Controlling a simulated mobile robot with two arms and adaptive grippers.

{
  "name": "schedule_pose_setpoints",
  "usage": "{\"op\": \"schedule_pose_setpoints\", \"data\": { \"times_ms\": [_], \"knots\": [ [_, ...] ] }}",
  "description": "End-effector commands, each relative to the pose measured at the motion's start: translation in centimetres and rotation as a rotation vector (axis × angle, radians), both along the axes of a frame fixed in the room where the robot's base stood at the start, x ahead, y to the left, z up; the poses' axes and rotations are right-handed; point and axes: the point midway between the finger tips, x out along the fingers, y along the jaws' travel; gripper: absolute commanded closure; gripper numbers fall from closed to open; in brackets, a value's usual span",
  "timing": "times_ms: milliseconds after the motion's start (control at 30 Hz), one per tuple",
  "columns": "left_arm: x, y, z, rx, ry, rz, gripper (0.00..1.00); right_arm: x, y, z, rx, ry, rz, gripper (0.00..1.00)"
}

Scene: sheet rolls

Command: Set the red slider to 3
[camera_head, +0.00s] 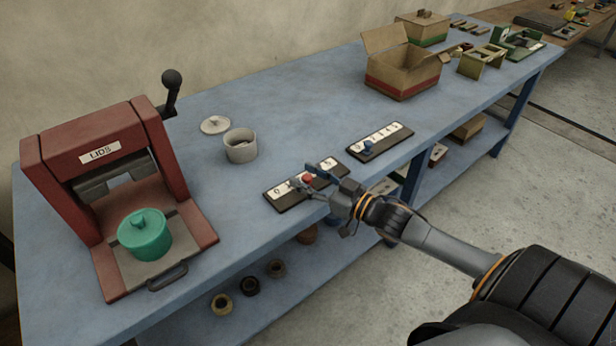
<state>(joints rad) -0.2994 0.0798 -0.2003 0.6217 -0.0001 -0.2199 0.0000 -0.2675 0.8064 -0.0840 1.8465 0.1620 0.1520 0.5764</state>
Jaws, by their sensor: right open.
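The red slider (307,178) is a small red knob on a dark-edged white scale board (273,198) near the front edge of the blue table. A 0 shows at the left end of the scale; the middle marks are hidden by my gripper. My right gripper (303,178) is open, with its fingers over the board around or just beside the red knob. I cannot tell whether it touches the knob. My left gripper is not in view.
A second scale board with a blue slider (368,147) lies to the right. A red press (110,170) with a green lidded pot (145,238) stands at left. A grey pot (240,146) and its lid (215,124) are behind. An open cardboard box (402,75) stands farther back.

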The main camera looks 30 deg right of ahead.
Motion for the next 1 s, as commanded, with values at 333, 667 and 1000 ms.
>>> {"op": "schedule_pose_setpoints", "data": {
  "times_ms": [333, 667, 1000],
  "knots": [
    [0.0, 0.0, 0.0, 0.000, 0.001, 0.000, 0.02, 0.0, 0.0, 0.0, 0.000, -0.001, 0.000, 1.00],
    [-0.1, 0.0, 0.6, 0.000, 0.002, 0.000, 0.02, 0.2, -2.4, 0.1, -0.005, 0.001, -0.002, 1.00],
    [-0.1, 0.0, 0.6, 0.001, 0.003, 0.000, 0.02, 0.3, -3.3, 0.0, 0.001, -0.001, -0.001, 1.00]
  ]
}}
